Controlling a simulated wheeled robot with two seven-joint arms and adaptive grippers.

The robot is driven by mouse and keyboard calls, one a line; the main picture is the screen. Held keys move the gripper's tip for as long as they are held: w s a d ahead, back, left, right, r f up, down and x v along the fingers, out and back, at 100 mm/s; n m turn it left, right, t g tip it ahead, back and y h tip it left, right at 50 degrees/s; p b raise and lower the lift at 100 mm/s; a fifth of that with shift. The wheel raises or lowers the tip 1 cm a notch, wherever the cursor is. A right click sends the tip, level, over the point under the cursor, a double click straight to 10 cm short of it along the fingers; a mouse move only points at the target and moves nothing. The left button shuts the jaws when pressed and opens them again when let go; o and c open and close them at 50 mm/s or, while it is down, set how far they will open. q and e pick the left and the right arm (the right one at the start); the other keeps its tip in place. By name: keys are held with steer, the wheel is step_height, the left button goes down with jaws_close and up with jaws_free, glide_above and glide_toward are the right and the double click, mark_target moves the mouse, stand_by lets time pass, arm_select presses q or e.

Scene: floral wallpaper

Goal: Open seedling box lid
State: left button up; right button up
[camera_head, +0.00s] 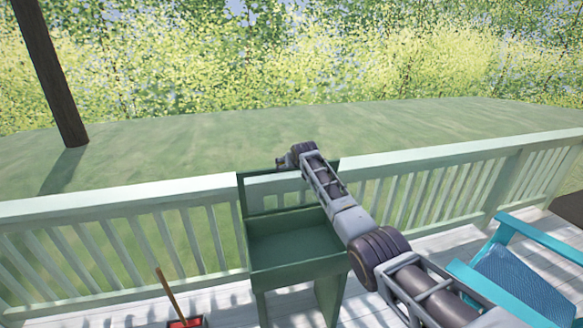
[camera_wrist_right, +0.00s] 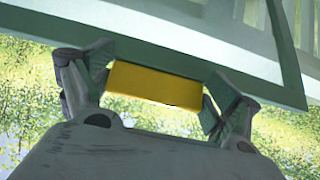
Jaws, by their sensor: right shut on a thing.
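The green seedling box (camera_head: 300,269) stands on legs against the railing, and its inside shows as an open, empty-looking tray. Its lid (camera_head: 241,195), a green frame with a see-through middle, stands raised at the back of the box. My right gripper (camera_head: 283,162) is at the lid's top edge, with my right arm crossing in front of the lid's right part. In the right wrist view, a yellow handle (camera_wrist_right: 155,83) on the lid's green edge lies between the two fingers, and the gripper is shut on it. My left gripper is not in view.
A white-green railing (camera_head: 120,196) runs behind the box. A turquoise chair (camera_head: 500,226) stands at the right. A wooden-handled tool with a red base (camera_head: 186,322) stands at the lower left. Grass lies beyond the railing.

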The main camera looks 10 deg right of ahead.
steer(key=shift+w+r, duration=0.15)
steer(key=shift+r, duration=0.3)
steer(key=o, duration=1.1)
steer(key=shift+o, duration=0.5)
steer(key=shift+f, duration=0.1)
steer(key=shift+s, duration=0.2)
steer(key=shift+f, duration=0.1)
steer(key=shift+f, duration=0.1)
steer(key=shift+s, duration=0.1)
steer(key=v, duration=1.2)
